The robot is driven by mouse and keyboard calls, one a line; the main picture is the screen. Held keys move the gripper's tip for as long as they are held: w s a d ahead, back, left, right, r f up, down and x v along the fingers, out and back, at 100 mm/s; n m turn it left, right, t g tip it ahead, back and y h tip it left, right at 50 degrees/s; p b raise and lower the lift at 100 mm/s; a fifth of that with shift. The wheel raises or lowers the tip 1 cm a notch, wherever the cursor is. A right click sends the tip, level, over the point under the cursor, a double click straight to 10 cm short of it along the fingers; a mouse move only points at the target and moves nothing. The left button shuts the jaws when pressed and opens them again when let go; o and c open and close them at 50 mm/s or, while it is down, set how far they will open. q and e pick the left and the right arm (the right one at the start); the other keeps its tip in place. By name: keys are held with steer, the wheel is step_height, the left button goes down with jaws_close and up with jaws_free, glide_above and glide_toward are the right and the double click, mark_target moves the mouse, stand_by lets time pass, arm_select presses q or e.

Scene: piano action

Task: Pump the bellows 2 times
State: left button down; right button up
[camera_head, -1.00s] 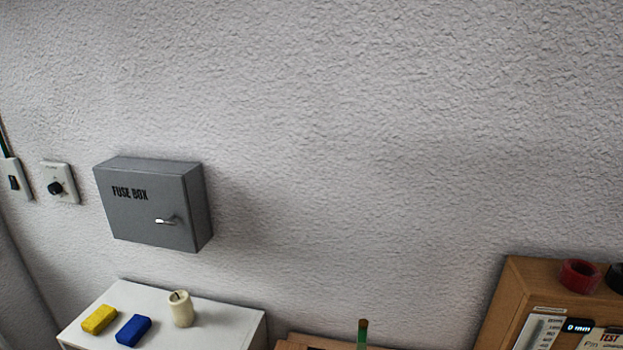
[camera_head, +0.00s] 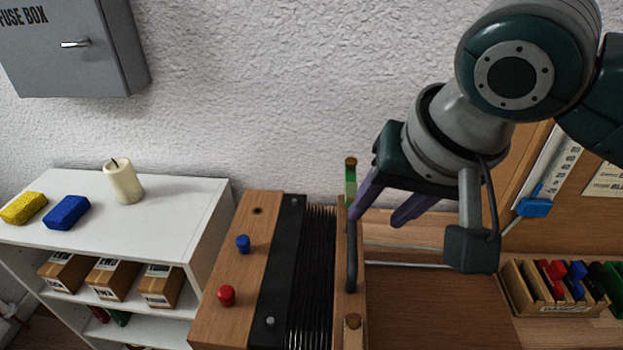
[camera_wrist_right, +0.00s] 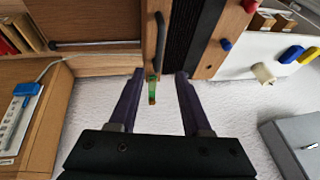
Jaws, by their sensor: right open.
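The bellows stands at the lower middle of the head view, with a wooden body (camera_head: 225,290), black pleats (camera_head: 312,280) and a wooden end board on the right. A dark bar handle (camera_head: 351,262) runs along that board; it also shows in the wrist view (camera_wrist_right: 160,38). My right gripper (camera_head: 380,215) is open, its purple fingers pointing down near the far end of the handle. In the wrist view the handle and a green tube (camera_wrist_right: 152,90) appear between the open fingers (camera_wrist_right: 159,75); contact cannot be told. My left gripper is not in view.
A white shelf (camera_head: 190,215) at left holds a candle (camera_head: 123,181), a yellow block (camera_head: 23,208) and a blue block (camera_head: 67,212). A grey fuse box (camera_head: 110,45) hangs above. A wooden rack of coloured pieces (camera_head: 560,302) stands at right.

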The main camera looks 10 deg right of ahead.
mark_target(354, 239)
steer(key=b+x, duration=0.1)
steer(key=x, duration=0.9)
steer(key=shift+w+d, duration=0.1)
steer(key=shift+w, duration=0.05)
jaws_close()
stand_by(1.3)
